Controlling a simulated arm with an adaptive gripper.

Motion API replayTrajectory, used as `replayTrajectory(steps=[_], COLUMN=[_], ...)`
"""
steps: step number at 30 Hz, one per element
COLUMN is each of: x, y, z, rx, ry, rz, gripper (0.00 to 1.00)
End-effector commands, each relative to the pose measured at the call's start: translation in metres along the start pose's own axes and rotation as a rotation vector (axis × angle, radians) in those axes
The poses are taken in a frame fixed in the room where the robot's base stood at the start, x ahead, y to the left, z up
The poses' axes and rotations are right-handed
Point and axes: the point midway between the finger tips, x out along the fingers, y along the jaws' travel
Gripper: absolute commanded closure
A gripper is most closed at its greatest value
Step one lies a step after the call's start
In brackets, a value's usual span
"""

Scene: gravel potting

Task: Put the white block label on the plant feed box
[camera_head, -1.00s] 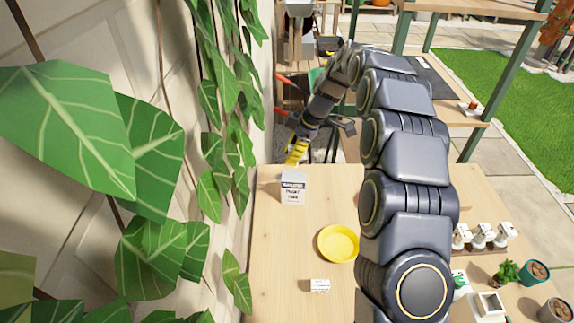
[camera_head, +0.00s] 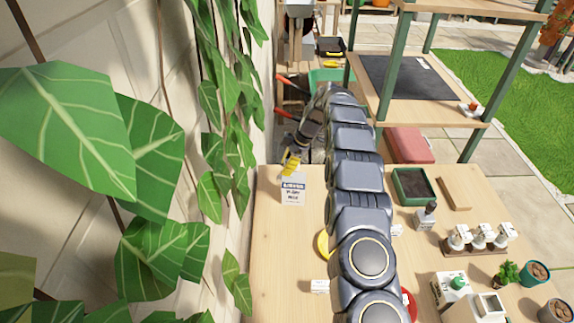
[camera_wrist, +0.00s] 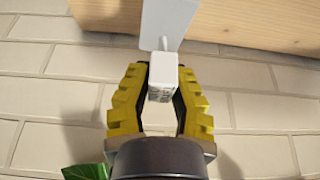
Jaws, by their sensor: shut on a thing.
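The plant feed box (camera_head: 293,196), white with a dark blue band, stands upright at the far left of the table. My yellow-fingered gripper (camera_head: 287,173) is right at its top, on its far side. In the wrist view my gripper (camera_wrist: 160,82) is shut on a small white block (camera_wrist: 161,80), the white block label, with faint print on its near face. A flat pale shape (camera_wrist: 172,20) lies just beyond the block; it may be the box. I cannot tell whether the block touches it.
The wooden table (camera_head: 270,235) is bare around the box. A yellow dish (camera_head: 323,244) is partly behind my arm, and a small white card (camera_head: 320,286) lies nearer. A green tray (camera_head: 415,186) and white-topped items stand to the right. Ivy and a wall border the left.

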Motion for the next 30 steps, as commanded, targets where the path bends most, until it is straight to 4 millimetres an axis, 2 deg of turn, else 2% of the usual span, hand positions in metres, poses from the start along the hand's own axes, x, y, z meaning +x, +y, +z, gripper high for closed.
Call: replayTrajectory(steps=[10, 11, 12, 23, 26, 30], x=[0.003, 0.003, 0.002, -0.001, -0.013, -0.041], y=[0.000, 0.000, 0.000, 0.001, 0.001, 0.001], z=[0.002, 0.001, 0.001, -0.001, 0.000, 0.000], rx=[0.000, 0.000, -0.001, -0.001, 0.000, 0.000], ry=[0.000, 0.000, 0.000, 0.000, 0.000, 0.000], rz=[0.000, 0.001, 0.001, 0.003, 0.006, 0.006], gripper=[1.00, 0.69, 0.62, 0.62, 0.62, 0.62])
